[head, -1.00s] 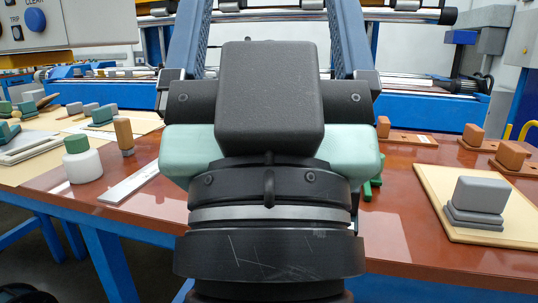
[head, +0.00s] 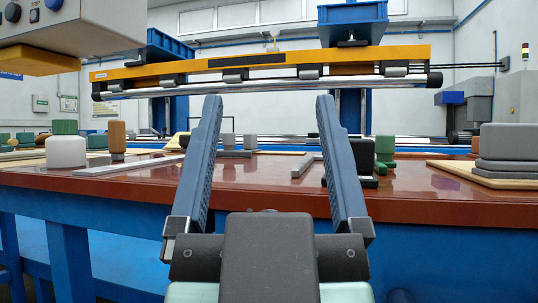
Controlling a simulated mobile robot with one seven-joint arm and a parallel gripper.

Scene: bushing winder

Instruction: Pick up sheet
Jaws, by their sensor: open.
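My gripper (head: 268,100) is open, with its two long blue-grey fingers pointing away from me and wide apart. Nothing is between the fingers. They appear over the red-brown table top (head: 260,182) and the machine behind it. I cannot tell for sure which thing is the sheet. A thin pale beige board or sheet (head: 437,163) lies at the table's right under a grey stacked block (head: 506,146). Paler flat pieces at the far left are seen nearly edge-on. My gripper and fingers hide part of the table's middle.
A white jar with a green lid (head: 65,150), a brown cylinder (head: 117,137) and a flat metal strip (head: 128,165) are at left. Green and black pieces (head: 384,150) stand right of the fingers. A yellow beam (head: 270,62) with a roller spans the back. A control box (head: 75,28) overhangs upper left.

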